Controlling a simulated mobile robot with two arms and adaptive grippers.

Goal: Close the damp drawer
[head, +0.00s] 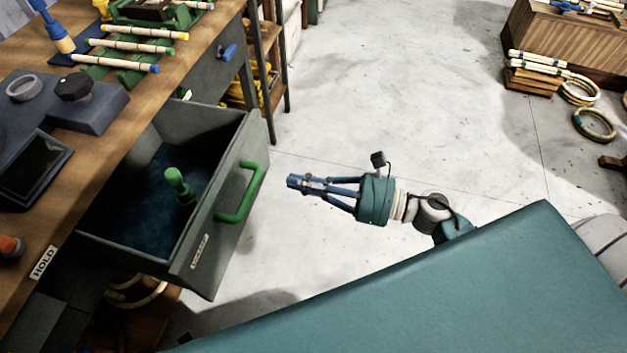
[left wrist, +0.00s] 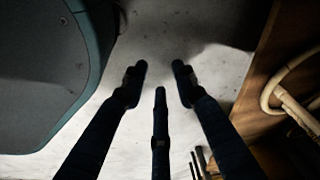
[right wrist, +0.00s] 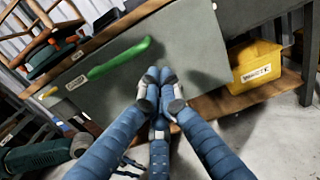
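The drawer (head: 212,264) is pulled out from the workbench in the head view, its dark blue inside exposed. Its front carries a green handle (head: 252,192) and a small white label (head: 200,251), too small to read surely. A green peg-like thing (head: 178,184) is inside. My right gripper (head: 292,182) is shut and empty, pointing at the front from the right, a short gap off the handle. In the right wrist view its fingertips (right wrist: 158,84) meet just below the handle (right wrist: 118,58). My left gripper (left wrist: 160,78) is open and empty in the left wrist view, above the floor.
The wooden benchtop (head: 95,165) holds several rattan sticks, dark fixtures and a HOLD label (head: 43,262). A yellow bin (right wrist: 255,66) sits on the shelf below. Rattan rings (head: 594,125) and a stick stack (head: 532,78) lie far right. The floor between is clear.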

